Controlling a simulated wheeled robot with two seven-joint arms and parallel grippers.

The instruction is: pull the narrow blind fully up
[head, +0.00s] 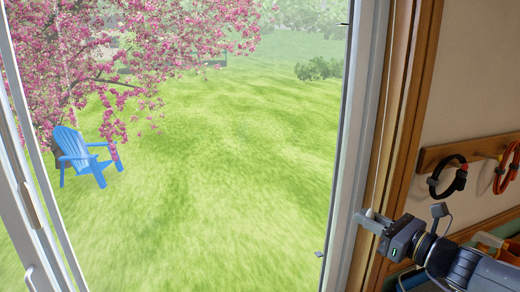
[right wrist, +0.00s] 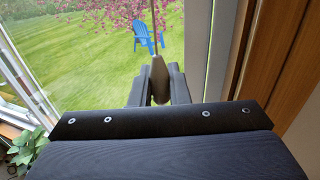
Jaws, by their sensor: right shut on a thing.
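My right gripper (head: 372,219) is beside the right window frame in the head view. In the right wrist view its two dark fingers (right wrist: 160,88) are shut on a slim brownish-grey cord pull (right wrist: 160,76), and a thin cord (right wrist: 154,18) runs upward from it. The pull hangs upright between the fingers. I cannot make out the narrow blind itself in either view; the window glass that shows is uncovered. My left gripper is not in view.
A wooden window casing (head: 402,130) and a wall rail (head: 470,150) with a black hooked item (head: 448,178) and an orange one (head: 506,170) are near my right arm. A plant (right wrist: 28,145) stands at lower left in the wrist view. Outside are lawn and a blue chair (head: 85,157).

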